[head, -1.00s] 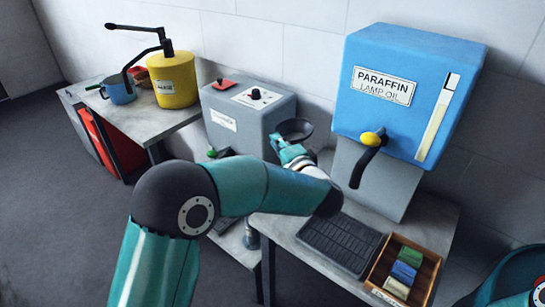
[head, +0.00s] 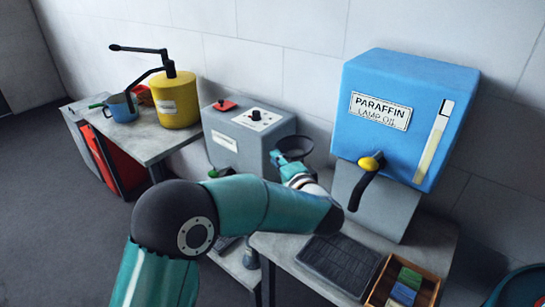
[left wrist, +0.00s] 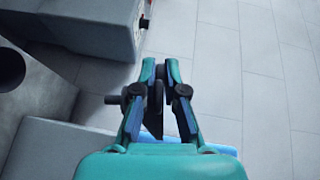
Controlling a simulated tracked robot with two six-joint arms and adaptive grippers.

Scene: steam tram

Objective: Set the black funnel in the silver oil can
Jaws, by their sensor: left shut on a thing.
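My left gripper (head: 288,161) is shut on the black funnel (head: 296,146), which sits wide mouth up beside the grey machine's right end. In the left wrist view the gripper's fingers (left wrist: 160,90) are closed around a dark part, seen nearly edge-on. A small grey metal piece (head: 250,257) shows below my left forearm and may be the silver oil can; most of it is hidden, so I cannot tell.
A blue paraffin tank (head: 402,115) with a black tap (head: 362,180) stands right of the funnel. Below are a black drip tray (head: 340,262) and a wooden box (head: 425,290) of coloured blocks. A yellow can (head: 175,102) and blue mug (head: 121,110) stand left.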

